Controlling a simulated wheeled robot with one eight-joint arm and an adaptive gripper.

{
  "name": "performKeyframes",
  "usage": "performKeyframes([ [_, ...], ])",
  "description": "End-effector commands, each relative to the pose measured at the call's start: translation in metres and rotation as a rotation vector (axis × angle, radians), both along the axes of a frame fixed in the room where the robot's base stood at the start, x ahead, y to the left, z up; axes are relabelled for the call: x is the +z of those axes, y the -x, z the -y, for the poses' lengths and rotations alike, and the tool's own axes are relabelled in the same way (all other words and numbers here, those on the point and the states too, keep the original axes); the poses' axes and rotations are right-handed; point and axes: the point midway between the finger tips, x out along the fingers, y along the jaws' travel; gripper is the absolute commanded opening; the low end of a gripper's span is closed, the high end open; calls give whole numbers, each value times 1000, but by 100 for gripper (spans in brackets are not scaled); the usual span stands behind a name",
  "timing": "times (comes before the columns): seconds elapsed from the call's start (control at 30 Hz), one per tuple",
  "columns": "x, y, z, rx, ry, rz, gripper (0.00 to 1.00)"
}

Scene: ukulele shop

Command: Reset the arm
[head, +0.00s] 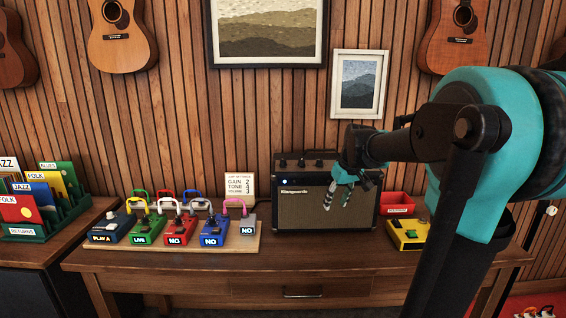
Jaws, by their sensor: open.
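My gripper (337,197) hangs in front of the black amplifier's brown grille, its striped fingers pointing down. It is open, with nothing visible between the fingers. My teal and black arm reaches in from the right side of the head view, its dark link stretching left to the gripper. The arm hides part of the wall and the right end of the table.
The amplifier (295,206) stands on a wooden table (160,262). Left of it, several coloured pedals sit on a board (247,243) with looped cables. A yellow pedal (404,233) and red bin (397,203) are at right. A record rack (75,212) stands far left.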

Motion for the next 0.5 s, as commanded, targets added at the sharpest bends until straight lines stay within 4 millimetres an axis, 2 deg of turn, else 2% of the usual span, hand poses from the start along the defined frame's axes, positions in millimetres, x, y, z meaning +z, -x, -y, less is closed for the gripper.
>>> performKeyframes([
  [0.03, -26, 28, -1, -41, 1, 0, 45],
  [0.1, -60, 63, 0, -108, 3, 3, 45],
  [0.3, -141, 160, 4, -271, 2, 15, 45],
  [0.4, -168, 196, 6, -328, 1, 22, 45],
  [0.5, -184, 218, 8, -364, -2, 26, 45],
])
